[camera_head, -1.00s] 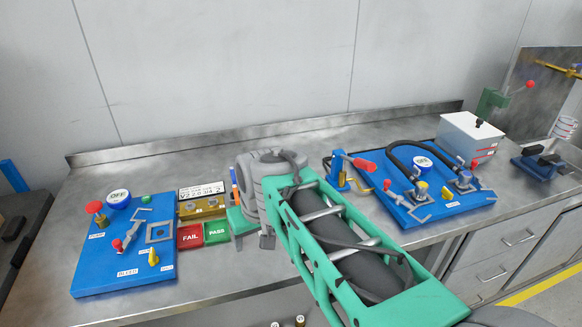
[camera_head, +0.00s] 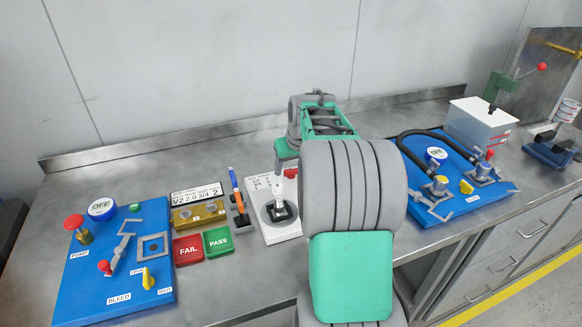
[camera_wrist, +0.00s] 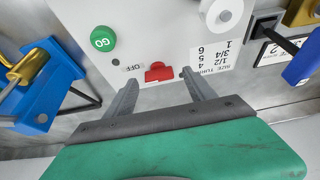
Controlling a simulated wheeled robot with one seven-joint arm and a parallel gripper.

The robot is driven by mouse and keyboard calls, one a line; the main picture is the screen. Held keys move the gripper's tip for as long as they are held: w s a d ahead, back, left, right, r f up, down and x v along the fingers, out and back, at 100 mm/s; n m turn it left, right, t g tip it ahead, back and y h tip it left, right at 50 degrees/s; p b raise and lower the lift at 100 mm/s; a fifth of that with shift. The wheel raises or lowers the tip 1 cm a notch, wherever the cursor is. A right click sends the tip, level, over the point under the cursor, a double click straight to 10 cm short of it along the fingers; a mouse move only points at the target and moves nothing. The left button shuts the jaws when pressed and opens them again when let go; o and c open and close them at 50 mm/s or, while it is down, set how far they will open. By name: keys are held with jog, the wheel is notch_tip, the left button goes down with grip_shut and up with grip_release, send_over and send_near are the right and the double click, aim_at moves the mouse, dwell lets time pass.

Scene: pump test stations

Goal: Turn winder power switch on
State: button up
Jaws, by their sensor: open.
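The winder is a white panel (camera_head: 280,234) in the middle of the bench, partly hidden by my arm. In the wrist view its face (camera_wrist: 135,30) carries a red power switch (camera_wrist: 157,72) beside an "OFF" label (camera_wrist: 133,68). A round green GO button (camera_wrist: 103,39) and a white round knob (camera_wrist: 222,15) are on the same face. My gripper (camera_wrist: 158,80) is open and empty. Its two fingers point at the panel, one to each side of the red switch. I cannot tell whether either finger touches it.
A blue pump board (camera_head: 75,285) lies at the left, with FAIL (camera_head: 187,250) and PASS (camera_head: 217,241) blocks beside it. An orange-and-blue tool (camera_head: 236,190) stands close left of the winder. Another blue board (camera_head: 470,205) and a white box (camera_head: 480,125) are at the right.

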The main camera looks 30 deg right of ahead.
jog(key=shift+w+d+f, duration=0.1)
jog(key=shift+w+f, duration=0.05)
jog(key=shift+f, duration=0.3)
jog(key=c, duration=1.4)
